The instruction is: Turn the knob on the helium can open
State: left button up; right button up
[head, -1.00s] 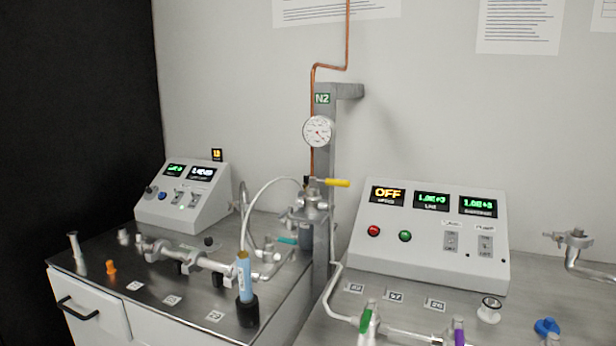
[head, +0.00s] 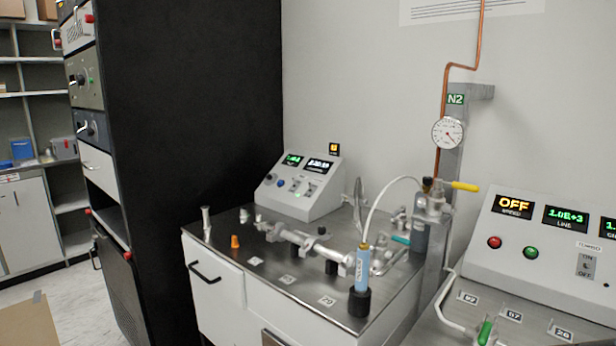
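The light-blue can (head: 362,269) stands upright in a black holder (head: 359,302) at the front right corner of the left steel bench. I take it to be the helium can; its label is too small to read. Neither of my grippers is in view.
The left bench (head: 215,246) carries a metal manifold (head: 304,238), an orange cap (head: 235,242) and a sloped display box (head: 299,185). A grey post with gauge (head: 448,133) and yellow-handled valve (head: 465,187) stands behind. A black rack (head: 190,110) and open floor (head: 75,290) lie left.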

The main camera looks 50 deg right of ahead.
aim_at(427, 181)
jog(key=u, duration=0.5)
jog(key=i, duration=1.8)
jog(key=z, duration=3.1)
